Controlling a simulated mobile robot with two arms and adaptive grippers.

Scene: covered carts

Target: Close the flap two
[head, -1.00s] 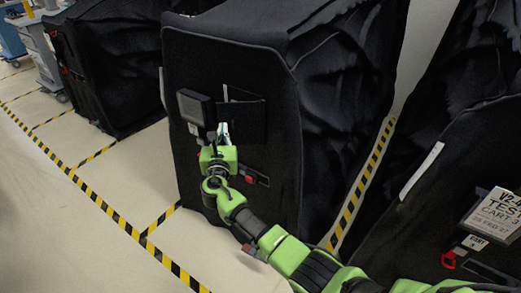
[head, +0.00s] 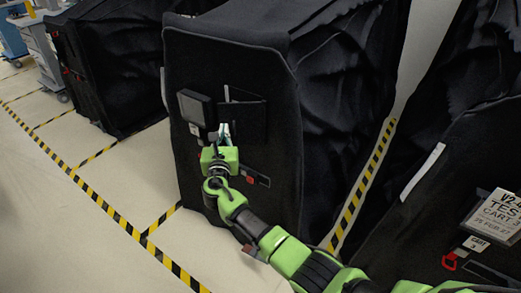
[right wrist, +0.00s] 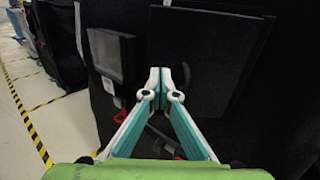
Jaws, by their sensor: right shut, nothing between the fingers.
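A covered black cart (head: 235,70) stands in the middle of the head view. On its front is a dark rectangular flap (head: 248,122), with a pale strip near its upper left edge. The flap also fills the upper middle of the right wrist view (right wrist: 215,55). I see no number on it, and how far open it is cannot be told. My right gripper (head: 224,128) is shut and empty at the flap's lower left. In the right wrist view its fingertips (right wrist: 160,76) are together, overlapping the flap's lower left; contact is unclear. My left gripper is not in view.
A dark framed holder (head: 196,108) hangs left of the flap. A red tag (head: 250,180) is below it. Another covered cart with a label (head: 495,214) stands at the right, more carts at the far left. Floor left of the yellow-black tape (head: 110,212) is clear.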

